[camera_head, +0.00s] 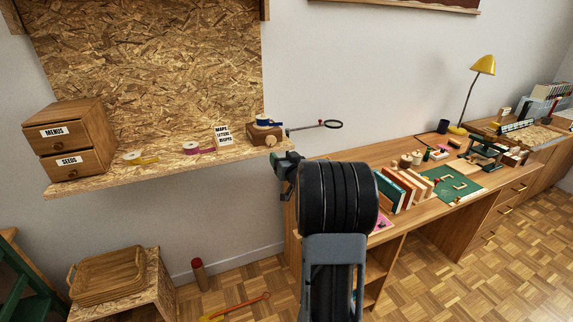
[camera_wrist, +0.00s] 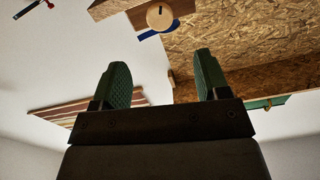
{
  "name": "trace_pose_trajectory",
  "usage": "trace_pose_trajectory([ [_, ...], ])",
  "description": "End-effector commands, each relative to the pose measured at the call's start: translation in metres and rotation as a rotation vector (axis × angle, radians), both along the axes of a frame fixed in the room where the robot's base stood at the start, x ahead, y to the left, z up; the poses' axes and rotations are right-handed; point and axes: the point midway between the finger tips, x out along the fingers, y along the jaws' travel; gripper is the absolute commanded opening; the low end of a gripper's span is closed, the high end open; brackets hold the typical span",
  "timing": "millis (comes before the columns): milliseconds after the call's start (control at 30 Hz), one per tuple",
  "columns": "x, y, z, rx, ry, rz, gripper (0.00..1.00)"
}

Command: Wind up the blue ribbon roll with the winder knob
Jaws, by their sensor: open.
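The blue ribbon roll (camera_head: 264,120) sits on a small wooden block (camera_head: 258,133) at the right end of the OSB shelf. The round pale winder knob (camera_head: 271,141) is on the block's front. In the wrist view the knob (camera_wrist: 160,17) is at the top, with a strip of blue (camera_wrist: 150,34) beside it. My gripper (camera_wrist: 161,68) is open and empty, its two green fingers apart. The knob lies beyond the fingertips and is not between them. In the head view my gripper (camera_head: 279,162) is just below the shelf's right end, partly hidden by my arm.
The shelf (camera_head: 110,180) also holds a drawer cabinet (camera_head: 68,140), a yellow ribbon roll (camera_head: 132,157), a pink ribbon roll (camera_head: 191,148) and a lettered sign (camera_head: 223,135). A rod with a ring (camera_head: 333,124) sticks out right of the block. A cluttered desk (camera_head: 420,200) stands at right.

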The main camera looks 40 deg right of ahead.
Motion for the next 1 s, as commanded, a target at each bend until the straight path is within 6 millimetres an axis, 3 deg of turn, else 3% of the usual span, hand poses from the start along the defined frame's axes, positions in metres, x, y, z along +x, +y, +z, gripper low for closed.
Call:
trace_pose_trajectory([
  [200,-0.018,0.004,0.000,0.001,-0.001,-0.001,0.69],
  [567,-0.021,0.005,0.000,0.001,0.000,0.000,0.69],
  [700,-0.021,0.010,0.001,-0.001,0.015,-0.005,0.56],
  [867,-0.023,0.044,0.002,-0.003,0.151,-0.040,0.54],
  [1000,-0.044,0.101,-0.007,0.007,0.386,-0.059,0.54],
])
